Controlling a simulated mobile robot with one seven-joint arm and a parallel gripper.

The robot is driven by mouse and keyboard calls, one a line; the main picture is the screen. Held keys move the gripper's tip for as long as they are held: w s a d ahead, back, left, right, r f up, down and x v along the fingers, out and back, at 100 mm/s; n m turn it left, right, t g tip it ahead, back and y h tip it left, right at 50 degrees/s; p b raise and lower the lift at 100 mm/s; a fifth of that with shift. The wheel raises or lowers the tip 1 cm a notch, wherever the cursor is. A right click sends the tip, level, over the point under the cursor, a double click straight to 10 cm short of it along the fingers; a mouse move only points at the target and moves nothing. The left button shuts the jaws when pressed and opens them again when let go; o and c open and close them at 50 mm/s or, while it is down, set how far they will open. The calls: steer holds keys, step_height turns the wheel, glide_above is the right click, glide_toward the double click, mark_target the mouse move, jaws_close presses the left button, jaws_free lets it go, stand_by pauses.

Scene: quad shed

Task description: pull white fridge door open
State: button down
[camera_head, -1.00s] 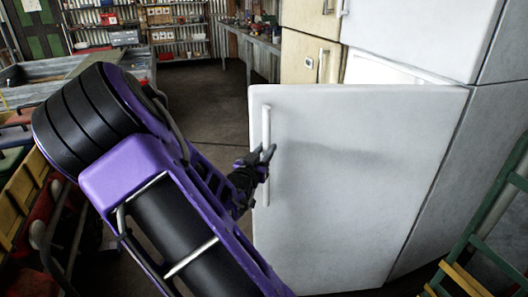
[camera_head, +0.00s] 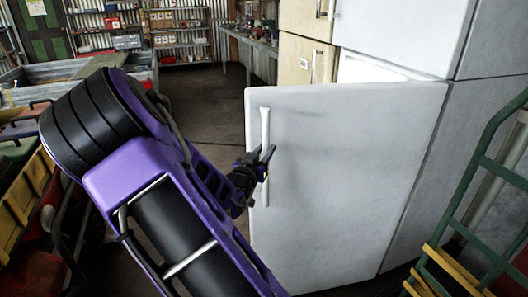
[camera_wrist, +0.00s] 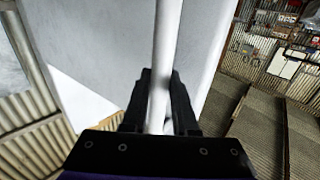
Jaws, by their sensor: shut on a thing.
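The white fridge door (camera_head: 340,190) stands partly open in the head view, swung out from the white fridge body (camera_head: 425,185) on its right. A white vertical bar handle (camera_head: 265,130) runs along the door's left edge. My gripper (camera_head: 265,165) is shut on this handle at about its middle. In the wrist view the handle (camera_wrist: 166,50) passes between the two black fingers of my gripper (camera_wrist: 160,105). The door's face and edge show beside it. The inside of the fridge is mostly hidden behind the door.
A green hand truck (camera_head: 475,205) with yellow slats stands close to the fridge at the right. A cream fridge (camera_head: 300,60) is behind the door. Crates and clutter (camera_head: 25,200) crowd the left. Bare floor (camera_head: 205,110) lies between, back to the shelves (camera_head: 180,40).

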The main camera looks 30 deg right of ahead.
steer(key=shift+s+d, duration=0.3)
steer(key=shift+d, duration=0.05)
steer(key=c, duration=0.7)
jaws_free()
steer(key=shift+d, duration=0.1)
steer(key=shift+w, duration=0.1)
steer(key=shift+a, duration=0.25)
steer(key=p+v, duration=0.2)
steer(key=v, duration=1.5)
steer(key=shift+a, duration=0.1)
